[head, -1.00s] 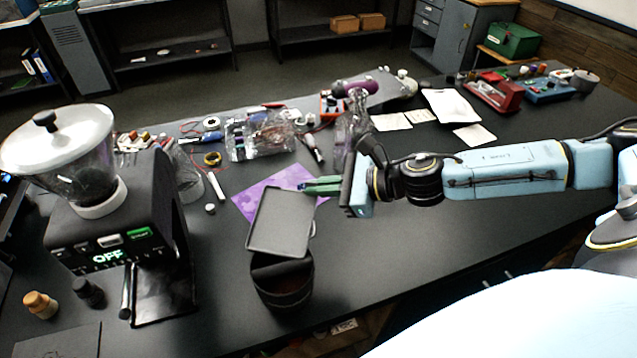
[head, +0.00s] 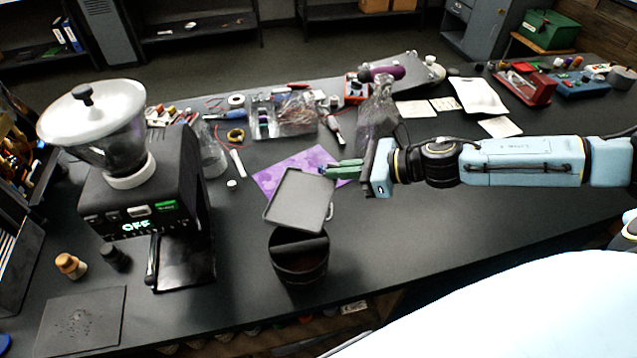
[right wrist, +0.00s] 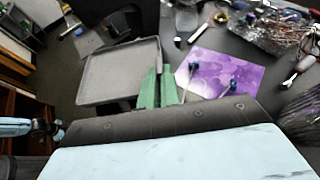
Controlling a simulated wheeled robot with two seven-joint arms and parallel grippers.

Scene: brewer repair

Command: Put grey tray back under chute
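The grey tray (head: 299,199) is a shallow rectangular pan with a raised rim, at the middle of the head view. It overlaps the black round bin in the picture; I cannot tell whether they touch. My right gripper (head: 324,170) has its green fingers close together at the tray's right rim. In the right wrist view the tray (right wrist: 118,75) reaches the fingers (right wrist: 158,70), which look closed on its edge. The black brewer (head: 140,195) with a clear hopper and an "OFF" display stands at the left, a dark plate (head: 188,262) below its front. My left gripper is not visible.
The black bin (head: 300,268) stands near the table's front edge. A purple mat (head: 275,180) lies behind the tray. Two small jars (head: 71,265) and a dark square mat (head: 80,322) are by the brewer. A glass flask (head: 378,118) stands behind my gripper. Table right of the bin is clear.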

